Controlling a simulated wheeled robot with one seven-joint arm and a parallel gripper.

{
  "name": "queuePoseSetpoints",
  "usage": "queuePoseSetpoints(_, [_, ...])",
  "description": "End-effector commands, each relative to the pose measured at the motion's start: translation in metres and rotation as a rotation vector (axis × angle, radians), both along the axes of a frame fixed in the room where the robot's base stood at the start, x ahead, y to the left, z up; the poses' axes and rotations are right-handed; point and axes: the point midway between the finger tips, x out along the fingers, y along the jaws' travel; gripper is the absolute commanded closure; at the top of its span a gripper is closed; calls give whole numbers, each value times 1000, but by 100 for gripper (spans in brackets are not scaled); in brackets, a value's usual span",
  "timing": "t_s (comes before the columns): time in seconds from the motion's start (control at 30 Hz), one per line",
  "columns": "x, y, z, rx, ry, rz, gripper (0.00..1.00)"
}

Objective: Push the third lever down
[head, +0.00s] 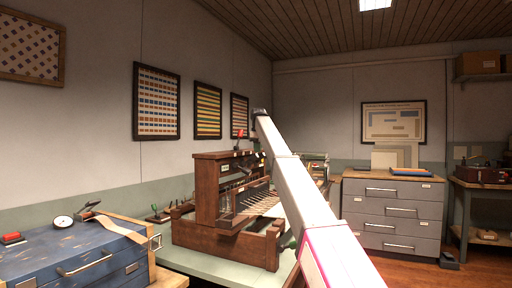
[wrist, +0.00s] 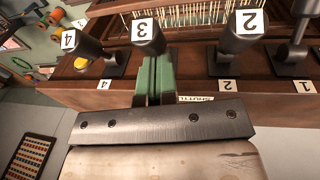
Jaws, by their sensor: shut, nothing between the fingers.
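A wooden loom-like machine (head: 228,200) stands on the bench in the head view. In the wrist view, a row of dark levers on its wooden top (wrist: 190,92) carries white number tags. The third lever (wrist: 150,42), tagged 3, is at the upper middle, with lever 4 (wrist: 88,48) to its left and lever 2 (wrist: 238,45) and lever 1 (wrist: 296,52) to its right. My gripper (wrist: 158,58) is shut and empty, its green fingers right by the third lever, covering its base. Whether they touch it is unclear. In the head view my arm hides part of the machine.
A blue chest (head: 75,255) with a dial and red block stands left of the machine. A grey drawer cabinet (head: 392,215) stands behind to the right. Levers 2 and 4 stand close on either side of my fingers.

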Motion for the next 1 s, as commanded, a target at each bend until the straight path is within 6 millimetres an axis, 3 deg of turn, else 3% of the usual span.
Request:
queuePoseSetpoints(0.43, [-2, -2, -1, 29, -10, -1, 100])
queuePoseSetpoints(1.0, [-8, -16, -12, 321, -116, -2, 100])
